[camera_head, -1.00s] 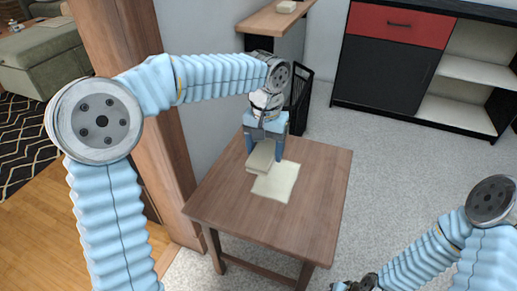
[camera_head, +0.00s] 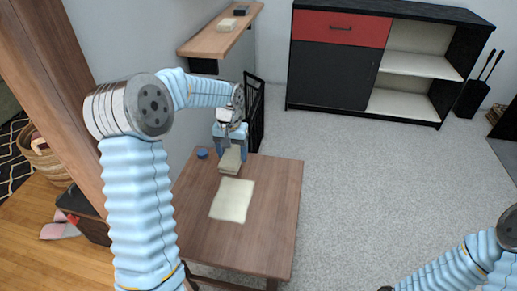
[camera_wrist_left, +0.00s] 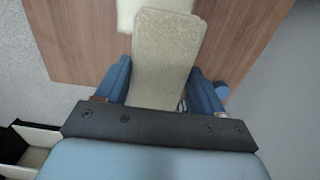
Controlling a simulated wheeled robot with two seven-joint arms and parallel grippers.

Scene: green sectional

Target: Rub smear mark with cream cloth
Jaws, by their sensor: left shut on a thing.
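My left gripper (camera_head: 230,153) is shut on the cream cloth (camera_head: 231,160), a thick folded pad, over the far part of the wooden table (camera_head: 268,205). In the left wrist view the cloth (camera_wrist_left: 163,60) sits between the two blue fingers (camera_wrist_left: 160,95). The smear mark (camera_head: 232,200) appears as a flat, pale cream patch on the tabletop, just nearer than the cloth. Part of it (camera_wrist_left: 150,8) shows at the top of the wrist view. I cannot tell whether the cloth touches the table. My right gripper is out of the frame; only its arm shows at lower right.
A small blue round object (camera_head: 202,153) lies on the table left of the cloth. A dark wire bin (camera_head: 255,110) stands behind the table. A wooden ledge (camera_head: 215,42) holds small blocks. A red and black cabinet (camera_head: 335,65) is at the back. Grey carpet at right is clear.

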